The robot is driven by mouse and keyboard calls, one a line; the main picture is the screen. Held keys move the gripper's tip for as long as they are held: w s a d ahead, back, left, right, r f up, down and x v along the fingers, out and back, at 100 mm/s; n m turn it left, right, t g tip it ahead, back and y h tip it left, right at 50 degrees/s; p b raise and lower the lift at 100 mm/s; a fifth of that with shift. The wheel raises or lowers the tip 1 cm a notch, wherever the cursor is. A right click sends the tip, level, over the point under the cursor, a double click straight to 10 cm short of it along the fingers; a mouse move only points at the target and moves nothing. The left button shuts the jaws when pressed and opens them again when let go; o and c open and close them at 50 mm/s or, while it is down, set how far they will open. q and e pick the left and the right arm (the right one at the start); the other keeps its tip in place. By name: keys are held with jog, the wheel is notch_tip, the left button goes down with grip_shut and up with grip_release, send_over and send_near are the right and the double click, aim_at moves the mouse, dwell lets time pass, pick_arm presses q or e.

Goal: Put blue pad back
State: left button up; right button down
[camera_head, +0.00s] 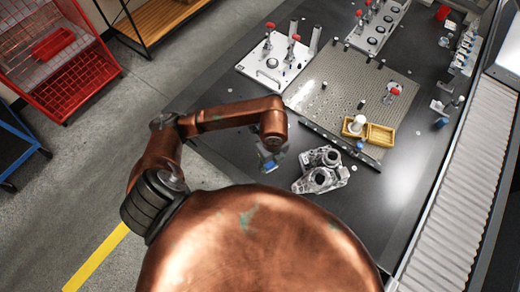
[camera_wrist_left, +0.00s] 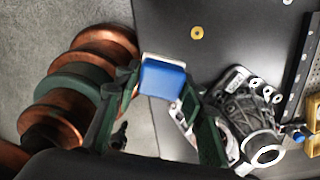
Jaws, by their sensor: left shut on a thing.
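The blue pad (camera_wrist_left: 163,78) is a small blue block with a pale backing edge, held between the green fingers of my left gripper (camera_wrist_left: 158,88) in the left wrist view. In the head view the left gripper (camera_head: 268,160) is over the near left part of the dark table, with a bit of the blue pad (camera_head: 269,166) showing below it. The gripper is shut on the pad. A grey cast metal part (camera_head: 320,172) lies on the table just right of the gripper; it also shows in the left wrist view (camera_wrist_left: 240,115). My right gripper is not in view.
A yellow open case (camera_head: 380,134) sits on a perforated plate (camera_head: 340,85) beyond the casting. A white fixture plate (camera_head: 276,64) with red-handled clamps stands at the back. A roller conveyor (camera_head: 468,190) runs along the right. Bare dark table (camera_head: 385,205) lies right of the casting.

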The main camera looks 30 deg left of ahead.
pick_arm(q)
jog(key=w+a+f, duration=0.2)
jog(key=a, duration=0.1)
jog(key=w+a+f+b, duration=0.1)
jog(key=w+a+f, duration=0.4)
jog(key=a+f, duration=0.1)
jog(key=shift+w+f, duration=0.25)
jog(key=shift+w, duration=0.15)
jog(key=shift+w+a+f+b, duration=0.1)
jog(key=shift+a+f+b, duration=0.05)
jog(key=shift+f+b, duration=0.15)
jog(key=shift+w+a+f, duration=0.15)
jog(key=shift+f, duration=1.5)
jog(key=shift+f, duration=0.1)
jog(key=o, duration=1.2)
notch_tip(320, 180, up, 12)
jog(key=shift+r+p, duration=0.15)
jog(key=shift+p, duration=0.35)
